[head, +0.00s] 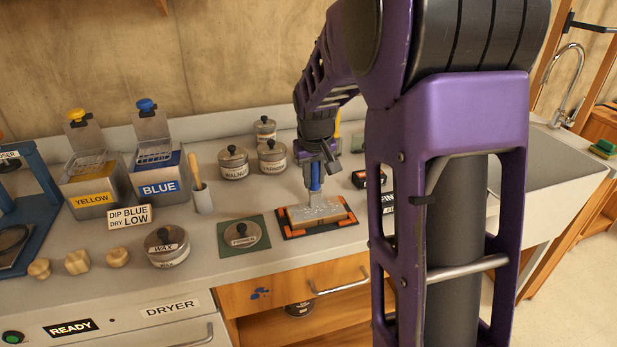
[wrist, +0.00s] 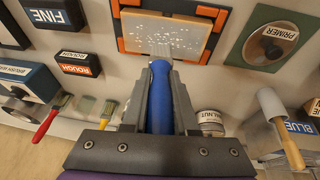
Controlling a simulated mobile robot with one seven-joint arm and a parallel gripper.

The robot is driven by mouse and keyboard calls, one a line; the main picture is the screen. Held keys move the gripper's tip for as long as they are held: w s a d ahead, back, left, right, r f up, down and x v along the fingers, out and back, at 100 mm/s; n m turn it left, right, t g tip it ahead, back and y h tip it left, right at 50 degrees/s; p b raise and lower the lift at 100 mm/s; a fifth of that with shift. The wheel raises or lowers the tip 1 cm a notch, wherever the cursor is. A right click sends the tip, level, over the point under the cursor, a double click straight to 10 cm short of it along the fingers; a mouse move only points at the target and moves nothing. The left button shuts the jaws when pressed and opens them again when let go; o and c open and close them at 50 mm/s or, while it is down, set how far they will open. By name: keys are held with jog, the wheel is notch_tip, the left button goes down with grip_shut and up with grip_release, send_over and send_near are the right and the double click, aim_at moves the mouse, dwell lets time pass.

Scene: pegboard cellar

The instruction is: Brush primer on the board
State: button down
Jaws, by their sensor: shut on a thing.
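My gripper (head: 316,170) is shut on the blue handle of a brush (head: 315,184), which points down at the board. In the wrist view the brush (wrist: 160,95) runs between the fingers, and its pale tip is over the board's near edge. The light wooden board (head: 335,212) lies in a dark holder with orange corners (head: 290,234); white specks and streaks show on the board in the wrist view (wrist: 195,38). I cannot tell whether the bristles touch it. The PRIMER tin (head: 241,234) stands left of it on a green mat, its lid seemingly on.
WALNUT (head: 233,163) and other tins stand behind the board. A WAX tin (head: 167,247), a cup with a wooden-handled tool (head: 202,197) and BLUE (head: 158,187) and YELLOW (head: 92,199) bins are left. A sink (head: 550,165) is right. FINE (wrist: 55,14) and ROUGH (wrist: 77,78) boxes lie nearby.

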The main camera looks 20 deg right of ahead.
jog(key=d, duration=0.6)
jog(key=shift+d, duration=0.3)
dwell(0.8)
jog(key=shift+r+p, duration=0.4)
jog(key=shift+p, duration=0.15)
notch_tip(320, 180, up, 7)
jog(key=p, duration=0.4)
jog(key=shift+f, duration=0.1)
dwell(0.4)
